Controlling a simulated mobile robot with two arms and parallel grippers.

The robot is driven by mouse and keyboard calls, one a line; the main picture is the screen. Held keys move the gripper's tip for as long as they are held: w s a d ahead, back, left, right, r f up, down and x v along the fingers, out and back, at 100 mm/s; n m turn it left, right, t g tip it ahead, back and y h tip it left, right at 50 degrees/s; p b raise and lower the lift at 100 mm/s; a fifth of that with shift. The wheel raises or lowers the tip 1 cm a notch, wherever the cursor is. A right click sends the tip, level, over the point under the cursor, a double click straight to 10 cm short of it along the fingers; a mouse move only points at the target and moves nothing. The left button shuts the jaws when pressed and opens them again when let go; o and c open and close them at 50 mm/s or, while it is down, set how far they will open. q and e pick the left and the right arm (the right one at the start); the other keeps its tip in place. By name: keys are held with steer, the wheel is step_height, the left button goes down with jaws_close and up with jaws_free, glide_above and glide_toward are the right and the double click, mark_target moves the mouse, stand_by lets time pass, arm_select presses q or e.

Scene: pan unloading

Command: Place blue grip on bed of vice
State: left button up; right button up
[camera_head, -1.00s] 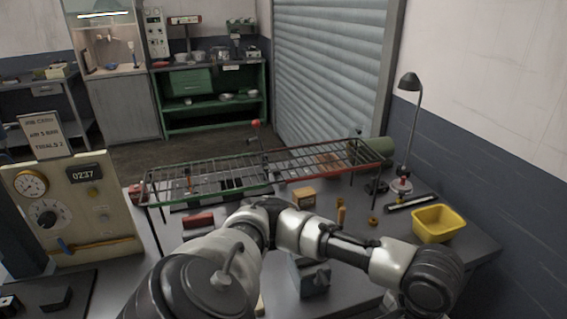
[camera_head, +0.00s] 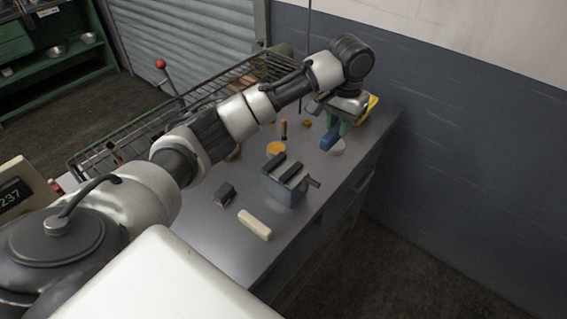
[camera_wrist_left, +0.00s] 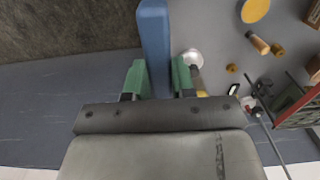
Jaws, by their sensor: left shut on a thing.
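The blue grip (camera_head: 331,138) hangs between the green fingertips of my left gripper (camera_head: 343,124) above the far right end of the bench. In the left wrist view the blue grip (camera_wrist_left: 155,40) is a long bar standing between the two green fingers (camera_wrist_left: 157,80), which are shut on it. The vice (camera_head: 286,188) is a grey block with two dark jaws and a handle. It stands on the bench nearer to me, below and left of the gripper in the head view, apart from the grip. My right gripper is not in view.
A cream bar (camera_head: 255,224) and a small dark block (camera_head: 224,194) lie near the vice. An orange disc (camera_head: 276,148) and a pale round piece (camera_head: 337,148) lie beyond it. A wire rack (camera_head: 110,152) runs along the back.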

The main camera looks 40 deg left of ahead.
arm_select(q)
steer(key=s+a+f+p, duration=0.1)
steer(key=s+a+f, duration=0.1)
steer(key=a, duration=0.1)
steer(key=s+a+f+p, duration=0.1)
steer(key=s+a+f, duration=0.1)
steer(key=a, duration=0.1)
steer(key=s+a+f+p, duration=0.1)
steer(key=s+a, duration=0.1)
steer(key=a, duration=0.1)
steer(key=shift+a+f+p, duration=0.3)
steer(key=shift+f+p, duration=0.1)
steer(key=shift+s+a+f, duration=0.15)
steer(key=shift+a+f, duration=0.1)
steer(key=shift+a, duration=0.05)
steer(key=shift+s+a+f, duration=0.1)
steer(key=shift+f, duration=0.1)
step_height(320, 180, down, 3)
steer(key=shift+f+p, duration=0.15)
steer(key=shift+p, duration=0.6)
steer(key=shift+f, duration=0.35)
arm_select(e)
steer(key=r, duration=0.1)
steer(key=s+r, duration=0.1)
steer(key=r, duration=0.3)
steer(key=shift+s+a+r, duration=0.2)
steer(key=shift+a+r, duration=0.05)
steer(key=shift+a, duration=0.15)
arm_select(q)
steer(key=shift+f, duration=0.1)
